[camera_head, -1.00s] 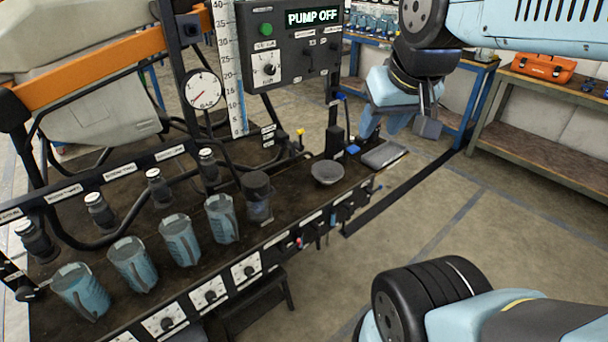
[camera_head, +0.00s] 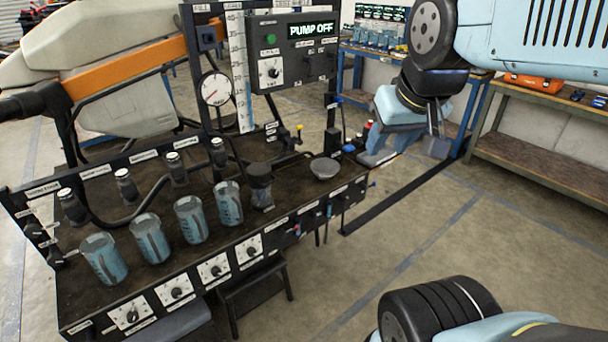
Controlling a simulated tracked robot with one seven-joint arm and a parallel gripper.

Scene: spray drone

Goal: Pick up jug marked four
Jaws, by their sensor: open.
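Several blue translucent measuring jugs stand upright in a row on the dark bench (camera_head: 140,275). They are a front-left jug (camera_head: 104,260), a second jug (camera_head: 150,240), a third jug (camera_head: 191,221) and a right-hand jug (camera_head: 228,204). Their markings are too small to read, so I cannot tell which is marked four. Each stands near a black capped nozzle on the rail behind. My gripper (camera_head: 408,150) is open, with nothing seen in it. It hangs at upper right, beyond the bench's right end and well apart from the jugs.
A dark cup-like container (camera_head: 260,186) and a grey bowl (camera_head: 324,168) stand right of the jugs. A pump panel (camera_head: 292,50) reading PUMP OFF and a gauge (camera_head: 215,89) rise behind. A black stool (camera_head: 255,300) stands in front.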

